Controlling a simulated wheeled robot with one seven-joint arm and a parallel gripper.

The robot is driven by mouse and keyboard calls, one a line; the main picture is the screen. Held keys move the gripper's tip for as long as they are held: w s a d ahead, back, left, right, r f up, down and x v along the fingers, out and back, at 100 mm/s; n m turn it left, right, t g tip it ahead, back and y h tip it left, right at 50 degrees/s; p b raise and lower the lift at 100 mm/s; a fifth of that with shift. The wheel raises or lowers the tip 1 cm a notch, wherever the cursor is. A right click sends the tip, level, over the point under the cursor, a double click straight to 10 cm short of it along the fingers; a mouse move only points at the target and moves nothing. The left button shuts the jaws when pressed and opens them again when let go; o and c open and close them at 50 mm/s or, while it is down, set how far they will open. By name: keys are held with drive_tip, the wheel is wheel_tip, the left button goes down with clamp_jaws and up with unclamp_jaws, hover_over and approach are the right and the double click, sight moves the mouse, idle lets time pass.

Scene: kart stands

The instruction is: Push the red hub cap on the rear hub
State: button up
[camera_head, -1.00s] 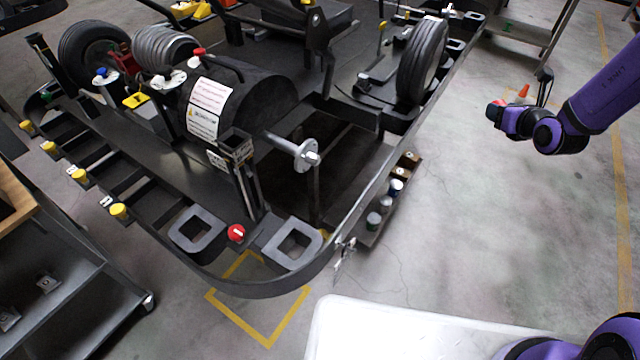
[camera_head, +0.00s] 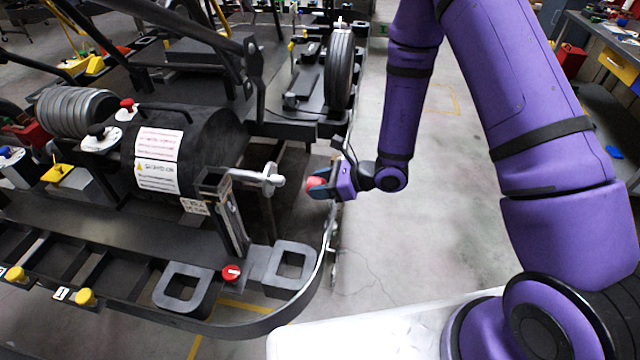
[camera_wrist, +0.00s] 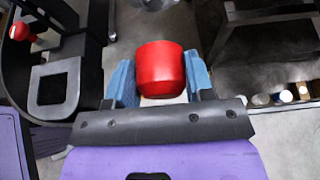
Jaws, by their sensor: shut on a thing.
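The red hub cap (camera_wrist: 161,70) is between the blue finger pads of my gripper (camera_wrist: 160,82) in the wrist view. My gripper is shut on it. In the head view the cap (camera_head: 316,183) shows at the tip of my gripper (camera_head: 322,187), to the right of the rear hub (camera_head: 272,178). The hub is a bare metal stub with a flange on the kart. A gap shows between cap and hub in the head view. In the wrist view a pale round piece (camera_wrist: 153,4), probably the hub end, shows beyond the cap.
The kart's curved side rail (camera_head: 325,250) runs below my gripper. A red knob (camera_head: 232,272) sits between two square grey brackets. A wheel (camera_head: 340,70) stands beyond the hub. Several small cans (camera_wrist: 285,96) stand low at right in the wrist view. Open floor lies to the right.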

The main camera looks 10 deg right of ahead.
sight(284, 179)
idle(0.4)
drive_tip(key=shift+w+a, duration=0.35)
drive_tip(key=shift+a, duration=0.55)
drive_tip(key=shift+w+a, duration=0.3)
drive_tip(key=shift+a, duration=0.6)
drive_tip(key=shift+w+a, duration=0.35)
drive_tip(key=shift+a, duration=0.55)
drive_tip(key=shift+w+a, duration=0.3)
drive_tip(key=shift+a, duration=0.55)
drive_tip(key=shift+w+a, duration=0.3)
drive_tip(key=shift+a, duration=0.5)
drive_tip(key=o, duration=1.1)
drive_tip(key=v, duration=1)
drive_tip(key=shift+s+d+r, duration=0.1)
drive_tip(key=shift+s+d, duration=0.05)
drive_tip(key=shift+d, duration=0.15)
